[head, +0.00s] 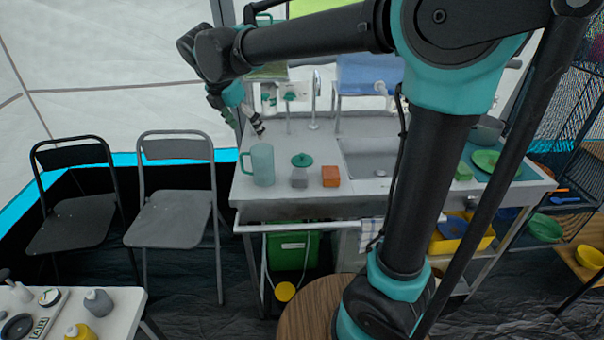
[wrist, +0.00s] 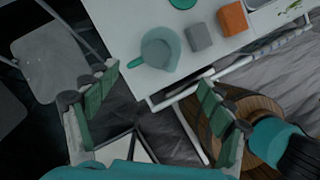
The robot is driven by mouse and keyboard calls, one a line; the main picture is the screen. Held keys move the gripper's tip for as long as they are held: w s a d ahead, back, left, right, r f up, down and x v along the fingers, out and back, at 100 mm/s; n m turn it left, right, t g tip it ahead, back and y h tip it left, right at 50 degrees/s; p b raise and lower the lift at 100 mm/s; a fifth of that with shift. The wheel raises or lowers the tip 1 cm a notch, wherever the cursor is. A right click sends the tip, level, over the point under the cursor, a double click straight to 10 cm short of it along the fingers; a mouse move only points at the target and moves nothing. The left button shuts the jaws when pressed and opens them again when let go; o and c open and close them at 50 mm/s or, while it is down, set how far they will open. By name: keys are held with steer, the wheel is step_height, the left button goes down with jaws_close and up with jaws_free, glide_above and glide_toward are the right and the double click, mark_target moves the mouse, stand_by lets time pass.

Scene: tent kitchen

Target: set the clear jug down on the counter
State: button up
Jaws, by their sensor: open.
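The clear jug (head: 262,166), pale teal and see-through with a handle on its left, stands upright on the counter (head: 330,207) near its left end. In the wrist view the jug (wrist: 160,50) is seen from above, upright and looking empty, near the counter's (wrist: 155,88) edge. My gripper (head: 257,127) is above and a little behind the jug in the head view, apart from it. In the wrist view my gripper's fingers (wrist: 160,85) are spread wide with nothing between them, and the jug lies beyond the fingertips.
A grey block (head: 299,178), an orange block (head: 330,176) and a green-lidded thing (head: 302,160) stand right of the jug. The sink (head: 372,160) is further right. Two folding chairs (head: 176,212) stand left of the counter. A round wooden stool (head: 305,312) is in front.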

steer(key=s+d+f+m+y, duration=0.1)
steer(key=s+d+f+m, duration=0.3)
steer(key=d+f+m, duration=0.55)
steer(key=s+d+f+m+y, duration=0.1)
steer(key=s+d+f+m, duration=0.3)
steer(key=d+f+m, duration=0.55)
steer(key=s+d+f+m, duration=0.1)
steer(key=s+d+m, duration=0.1)
steer(key=m, duration=0.1)
steer(key=s+d+f+m, duration=0.1)
steer(key=s+d+m, duration=0.2)
steer(key=s+d+f+m+t+y, duration=0.1)
steer(key=s+d+f+m, duration=0.1)
steer(key=s+d, duration=0.1)
steer(key=shift+m, duration=0.4)
